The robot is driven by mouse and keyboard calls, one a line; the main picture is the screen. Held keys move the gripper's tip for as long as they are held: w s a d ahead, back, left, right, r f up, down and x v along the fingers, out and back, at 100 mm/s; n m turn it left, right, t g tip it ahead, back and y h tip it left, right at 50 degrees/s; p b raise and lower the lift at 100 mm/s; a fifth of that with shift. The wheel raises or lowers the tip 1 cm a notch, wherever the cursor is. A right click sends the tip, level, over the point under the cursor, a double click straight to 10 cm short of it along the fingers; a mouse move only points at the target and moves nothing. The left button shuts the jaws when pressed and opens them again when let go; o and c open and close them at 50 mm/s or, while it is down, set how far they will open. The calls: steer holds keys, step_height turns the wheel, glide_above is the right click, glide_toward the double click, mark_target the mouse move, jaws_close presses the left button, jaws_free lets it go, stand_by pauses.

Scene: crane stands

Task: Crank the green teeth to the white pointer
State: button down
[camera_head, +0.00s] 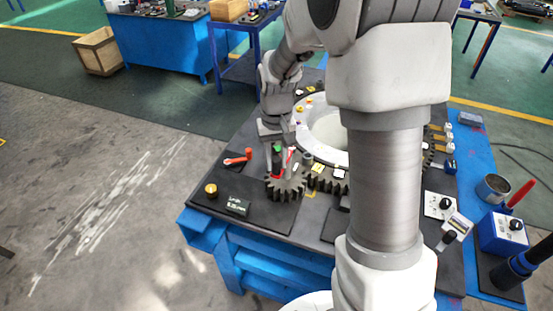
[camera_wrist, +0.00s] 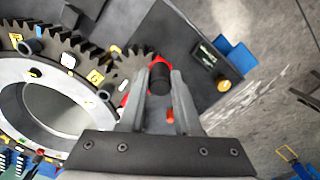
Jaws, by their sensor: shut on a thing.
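My gripper (camera_head: 278,153) points down over the small dark gear (camera_head: 287,189) at the table's front. In the wrist view its fingers (camera_wrist: 158,82) stand on both sides of a black crank handle (camera_wrist: 160,76) and are shut on it. The red crank arm (camera_wrist: 125,90) shows partly beside the left finger. The small gear meets the large toothed ring (camera_head: 326,179), which carries white, yellow and other coloured marks. My arm hides much of the ring's right side in the head view. I cannot clearly tell which marks are the green teeth and the white pointer.
A red lever (camera_head: 237,159), a yellow knob (camera_head: 211,189) and a small dark display box (camera_head: 237,206) sit left of the small gear. A blue-and-white knob box (camera_head: 502,233) and a metal cup (camera_head: 493,188) stand at the right. Open floor lies to the left.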

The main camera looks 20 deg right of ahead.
steer(key=shift+w+a+m, duration=0.2)
steer(key=shift+m, duration=0.1)
steer(key=w+m+p, duration=0.3)
steer(key=w+m, duration=0.9)
steer(key=m, duration=0.5)
steer(key=shift+a+r+m, duration=0.2)
steer(key=shift+a+m, duration=0.2)
steer(key=shift+a, duration=0.05)
steer(key=shift+w+d, duration=0.15)
steer(key=shift+d, duration=0.1)
steer(key=c, duration=0.7)
jaws_free()
steer(key=shift+o, duration=0.5)
steer(key=shift+f, duration=0.15)
